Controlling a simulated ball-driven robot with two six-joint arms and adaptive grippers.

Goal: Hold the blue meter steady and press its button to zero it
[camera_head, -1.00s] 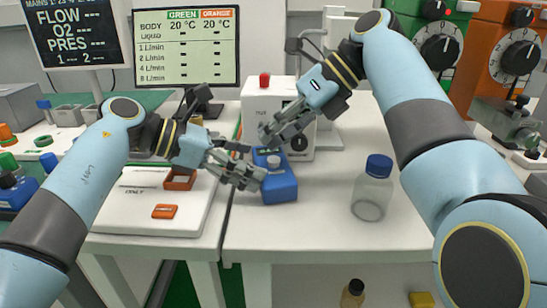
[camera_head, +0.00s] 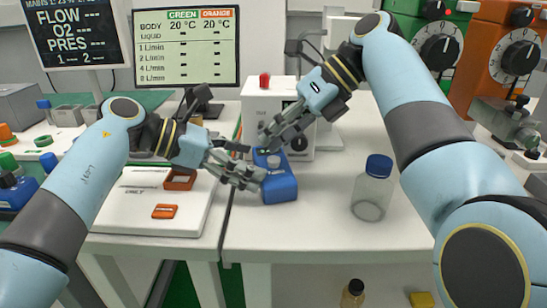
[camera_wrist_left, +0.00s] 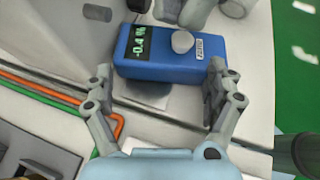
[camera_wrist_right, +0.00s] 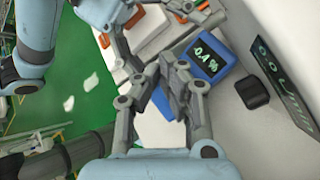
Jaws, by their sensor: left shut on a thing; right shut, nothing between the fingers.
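The blue meter (camera_head: 282,189) stands on the white bench near its left edge. In the left wrist view the meter (camera_wrist_left: 165,68) has a lit display (camera_wrist_left: 140,42) reading about -0.4 %, and a grey round button (camera_wrist_left: 182,41) beside a small label. In the right wrist view my right gripper (camera_wrist_right: 173,70) partly hides the meter (camera_wrist_right: 222,71) and covers the button.
A white box with a red top knob (camera_head: 264,80) stands right behind the meter. A clear bottle with a blue cap (camera_head: 372,190) stands to the right. A white scale-like plate (camera_head: 140,215) with orange parts lies left. The bench front between meter and bottle is clear.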

